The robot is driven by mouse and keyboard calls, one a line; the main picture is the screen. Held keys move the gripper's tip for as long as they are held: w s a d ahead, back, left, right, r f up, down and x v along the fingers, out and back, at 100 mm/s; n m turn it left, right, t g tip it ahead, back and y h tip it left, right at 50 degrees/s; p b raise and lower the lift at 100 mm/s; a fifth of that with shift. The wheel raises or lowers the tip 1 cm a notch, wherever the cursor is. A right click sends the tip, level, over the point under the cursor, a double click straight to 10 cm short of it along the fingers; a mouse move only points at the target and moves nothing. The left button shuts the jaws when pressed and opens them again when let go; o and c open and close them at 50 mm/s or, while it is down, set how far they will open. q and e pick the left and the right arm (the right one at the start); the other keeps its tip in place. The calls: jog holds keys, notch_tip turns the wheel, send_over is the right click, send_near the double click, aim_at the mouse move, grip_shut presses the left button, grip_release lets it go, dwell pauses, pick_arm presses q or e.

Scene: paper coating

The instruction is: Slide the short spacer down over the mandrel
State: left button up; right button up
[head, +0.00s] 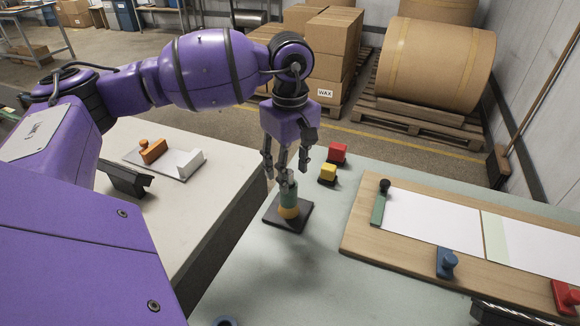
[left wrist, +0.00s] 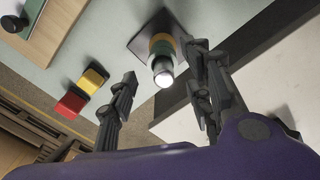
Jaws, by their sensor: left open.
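The mandrel (head: 291,177) stands upright on a dark square base (head: 270,216); its pale tip (left wrist: 163,79) shows in the left wrist view. A yellow-orange ring (head: 289,212) sits low around it, with a green sleeve (head: 288,194) directly above. I cannot tell which of these is the short spacer. My left gripper (head: 284,168) is open above the stack, pointing down, with its fingers around or beside the mandrel's top. In the left wrist view its fingers (left wrist: 163,68) are spread apart with nothing clamped between them. My right gripper is not in view.
A red block (head: 338,152) and a yellow block (head: 327,172) stand close behind the mandrel. A wooden board (head: 354,239) with white sheets and handled tools lies to the right. A grey-topped table (head: 205,203) is at left. The green surface in front of the mandrel is mostly clear.

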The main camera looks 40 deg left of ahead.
pick_arm(q)
notch_tip(320, 180, up, 12)
dwell(0.4)
dwell(0.5)
